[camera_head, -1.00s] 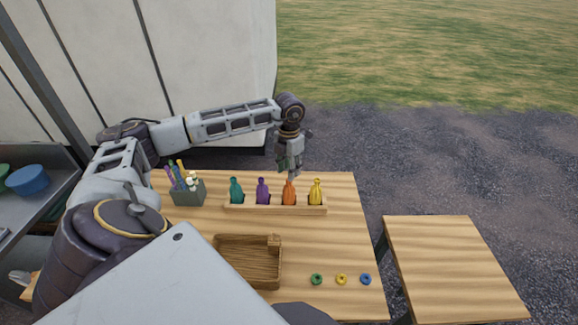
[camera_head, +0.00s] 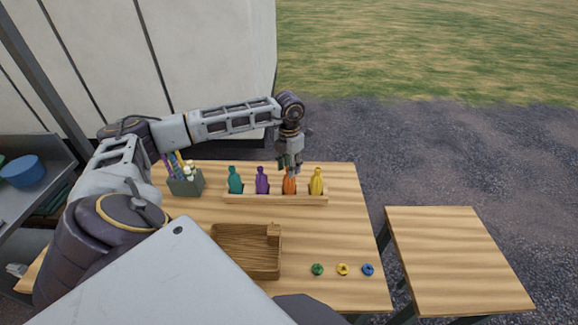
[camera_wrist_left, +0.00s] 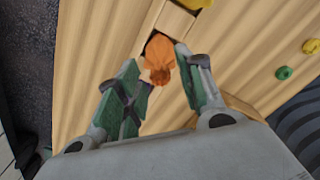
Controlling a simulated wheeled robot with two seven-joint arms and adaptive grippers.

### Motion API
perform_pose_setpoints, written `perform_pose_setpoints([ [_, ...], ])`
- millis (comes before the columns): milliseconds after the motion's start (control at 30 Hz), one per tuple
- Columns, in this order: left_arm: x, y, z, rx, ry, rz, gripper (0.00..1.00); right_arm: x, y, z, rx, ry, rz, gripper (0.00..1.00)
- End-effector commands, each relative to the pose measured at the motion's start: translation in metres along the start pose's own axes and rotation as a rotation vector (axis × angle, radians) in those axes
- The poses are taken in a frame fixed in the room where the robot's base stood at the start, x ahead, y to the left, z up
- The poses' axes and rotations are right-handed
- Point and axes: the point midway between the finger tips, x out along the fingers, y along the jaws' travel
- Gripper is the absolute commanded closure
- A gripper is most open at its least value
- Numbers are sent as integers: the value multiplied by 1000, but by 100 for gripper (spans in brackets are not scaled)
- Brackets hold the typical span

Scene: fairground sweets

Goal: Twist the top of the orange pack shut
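The orange pack (camera_head: 289,186) stands upright in the wooden rack (camera_head: 238,199), between the purple pack (camera_head: 262,181) and the yellow pack (camera_head: 317,181). My left gripper (camera_head: 290,166) points down right over the orange pack and hides its top in the head view. In the left wrist view the orange pack (camera_wrist_left: 160,56) shows just beyond the fingertips of the left gripper (camera_wrist_left: 155,58), roughly between them. The fingers are apart, with a gap around the pack's narrow top. My right gripper is not in view.
A teal pack (camera_head: 235,180) stands at the rack's left end. A grey holder (camera_head: 187,186) with coloured sticks is further left. A wooden tray (camera_head: 247,271) lies in front. Green (camera_head: 317,269), yellow (camera_head: 342,269) and blue (camera_head: 367,269) rings lie at front right.

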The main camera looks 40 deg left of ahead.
Motion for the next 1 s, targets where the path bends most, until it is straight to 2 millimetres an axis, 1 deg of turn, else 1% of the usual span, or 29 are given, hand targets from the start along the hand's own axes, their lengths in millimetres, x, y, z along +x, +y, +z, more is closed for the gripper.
perform_pose_setpoints([
  [67,0,0,0,0,0,0,64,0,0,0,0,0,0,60],
  [200,0,0,0,0,0,0,82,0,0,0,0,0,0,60],
  [300,0,0,0,0,0,0,93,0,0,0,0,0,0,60],
  [567,0,0,0,18,0,0,93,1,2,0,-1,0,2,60],
  [1000,0,0,0,246,-1,1,93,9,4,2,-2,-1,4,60],
])
